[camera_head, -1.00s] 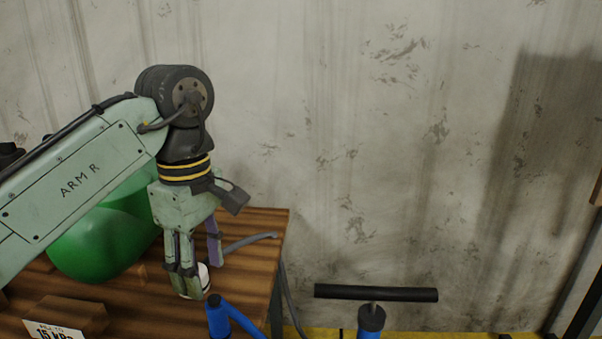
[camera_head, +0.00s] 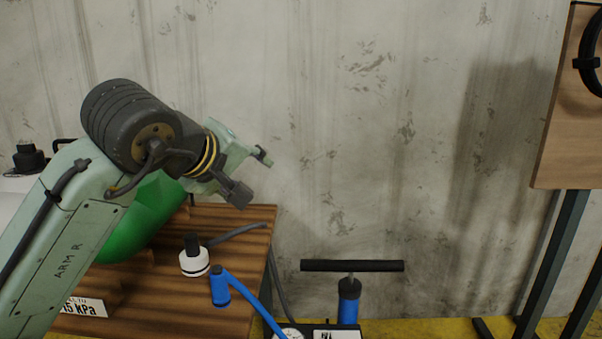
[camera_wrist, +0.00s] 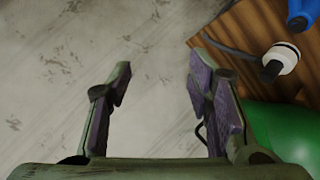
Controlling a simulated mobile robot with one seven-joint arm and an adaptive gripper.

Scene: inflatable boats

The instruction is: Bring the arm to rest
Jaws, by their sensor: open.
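My gripper (camera_wrist: 158,95) is open and empty. In the wrist view its two purple-padded fingers stand well apart with bare wall between them. In the head view my gripper (camera_head: 262,156) is raised above the table and points right, toward the wall, partly hidden behind my wrist. A white round fitting with a black top (camera_head: 194,260) stands upright on the wooden table (camera_head: 240,214), below and apart from my gripper. The fitting also shows in the wrist view (camera_wrist: 287,57), right of the fingers.
A green inflatable (camera_head: 140,232) lies behind my arm. A blue fitting with a hose (camera_head: 220,288) stands at the table's front. A blue pump with a black handle (camera_head: 352,266) stands right of the table. A wooden board (camera_head: 553,120) is at the far right. The air before the wall is clear.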

